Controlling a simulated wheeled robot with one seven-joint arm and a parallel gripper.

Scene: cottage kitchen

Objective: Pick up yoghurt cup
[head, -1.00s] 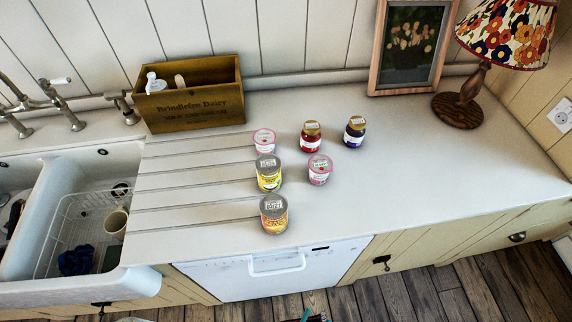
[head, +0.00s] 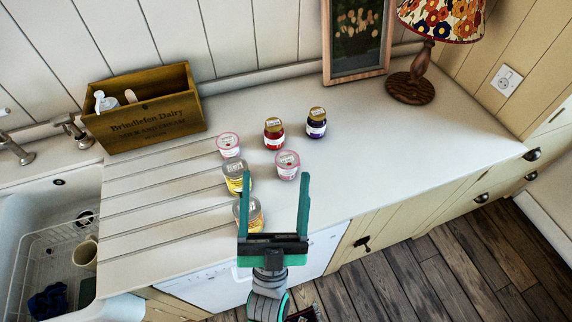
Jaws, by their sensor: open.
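Two yoghurt cups with pink-rimmed lids stand upright on the white counter in the head view. One yoghurt cup (head: 229,145) is at the back left of the group. The other yoghurt cup (head: 287,165) is further right and nearer to me. My gripper (head: 274,178) is open and empty, its two teal fingers pointing toward the back of the counter. In the picture its fingertips lie just below and either side of the right-hand cup. I cannot tell its height above the counter.
A red jar (head: 274,134) and a purple jar (head: 316,123) stand behind. A wooden box (head: 146,112), sink (head: 40,235), picture frame (head: 328,70) and lamp (head: 412,88) surround. The counter's right is clear.

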